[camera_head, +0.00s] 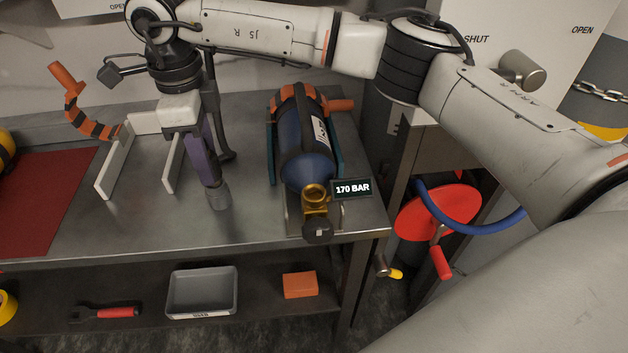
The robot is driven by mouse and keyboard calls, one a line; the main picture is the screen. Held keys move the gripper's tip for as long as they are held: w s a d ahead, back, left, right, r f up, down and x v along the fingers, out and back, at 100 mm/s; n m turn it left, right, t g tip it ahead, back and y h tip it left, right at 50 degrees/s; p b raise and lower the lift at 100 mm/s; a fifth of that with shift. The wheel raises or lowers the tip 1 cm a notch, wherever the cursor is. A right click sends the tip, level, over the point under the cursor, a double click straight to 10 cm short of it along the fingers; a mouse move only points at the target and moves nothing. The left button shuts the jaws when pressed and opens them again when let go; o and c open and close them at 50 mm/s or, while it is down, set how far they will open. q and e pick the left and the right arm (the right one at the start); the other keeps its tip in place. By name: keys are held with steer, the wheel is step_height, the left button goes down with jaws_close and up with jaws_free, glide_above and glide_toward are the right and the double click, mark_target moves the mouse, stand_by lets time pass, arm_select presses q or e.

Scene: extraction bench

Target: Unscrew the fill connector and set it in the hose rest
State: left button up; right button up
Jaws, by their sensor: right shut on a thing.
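My right gripper (208,168) hangs over the bench, pointing down, left of and apart from the blue cylinder (296,135). It is shut on a grey cylindrical piece (218,195), which looks like the fill connector; the fingers partly hide it. The cylinder lies in a teal cradle, with its brass valve (315,196) and black knob (318,231) toward the front. A white bracket with two arms (112,168) stands left of my gripper. I cannot tell whether it is the hose rest. My left gripper is not in view.
An orange-and-black striped hose (80,117) rises behind the white bracket. A red mat (45,200) lies at the left. A sign (352,188) reads 170 BAR. The lower shelf holds a grey tray (202,292), an orange block (299,285) and a red-handled tool (115,312). The front middle bench is clear.

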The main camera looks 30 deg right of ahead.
steer(key=shift+f+b, duration=0.35)
steer(key=shift+f, duration=0.25)
steer(key=o, duration=1.2)
steer(key=shift+o, duration=0.2)
step_height(320, 180, up, 10)
steer(key=shift+r, duration=0.2)
